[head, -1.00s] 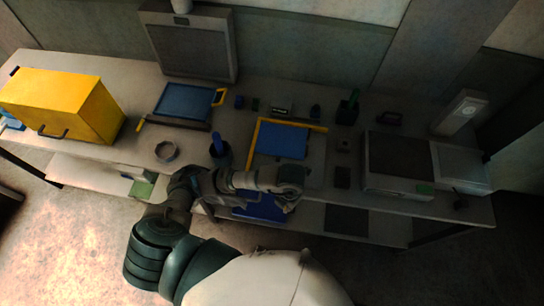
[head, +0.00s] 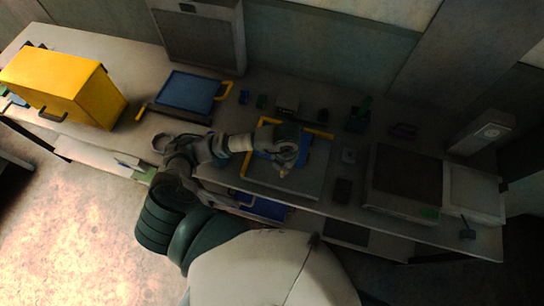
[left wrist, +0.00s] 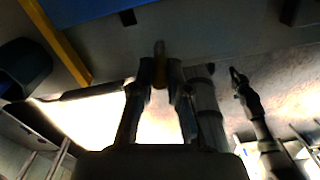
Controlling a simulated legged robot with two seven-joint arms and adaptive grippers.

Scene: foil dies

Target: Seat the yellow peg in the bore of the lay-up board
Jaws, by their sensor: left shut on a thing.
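The yellow peg (left wrist: 160,74) shows between my left fingertips in the left wrist view, dim, with a greyish end pointing away from the hand. My left gripper (left wrist: 160,80) is shut on it. In the head view my left gripper (head: 284,166) is over the lay-up board (head: 306,187), a grey plate with a blue sheet (head: 318,153) and yellow edge strips. The board's grey surface also shows in the left wrist view (left wrist: 115,52). I cannot make out the bore or whether the peg touches the board. A dark jointed arm, seemingly my right (left wrist: 238,80), shows at the right; its jaws are unclear.
A yellow box (head: 62,88) stands at the left. A blue panel (head: 187,92) lies behind my forearm. Several small blocks line the back of the bench. A grey machine (head: 405,180) stands at the right. A dark block (head: 342,190) lies beside the board.

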